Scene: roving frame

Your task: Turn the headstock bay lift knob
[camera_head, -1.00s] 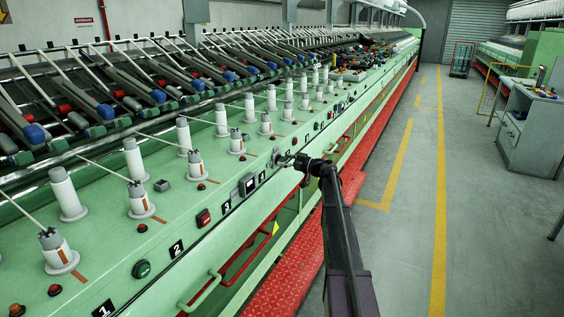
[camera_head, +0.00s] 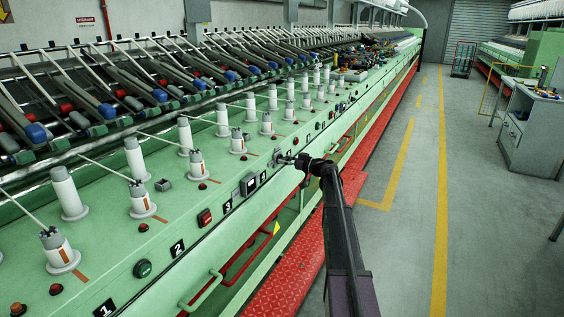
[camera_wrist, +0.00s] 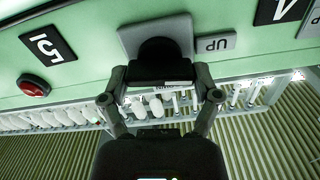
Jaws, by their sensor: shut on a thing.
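The lift knob (camera_wrist: 163,50) is black and sits on a grey square plate (camera_wrist: 129,40) on the green machine front. In the wrist view, which is upside down, a small label reading UP (camera_wrist: 214,44) lies right of the plate. My gripper (camera_wrist: 160,74) is shut on the knob, and its fingers hide part of it. In the head view my gripper (camera_head: 288,160) reaches the grey plate (camera_head: 278,156) on the machine's sloping front. The knob's exact angle is hard to tell.
A red button (camera_wrist: 33,86) and a black 5 plaque (camera_wrist: 48,44) are left of the knob in the wrist view. A 4 plaque (camera_wrist: 282,9) is right. White bobbins (camera_head: 186,135) line the machine top. A red step (camera_head: 285,275) runs below; the aisle (camera_head: 400,240) is clear.

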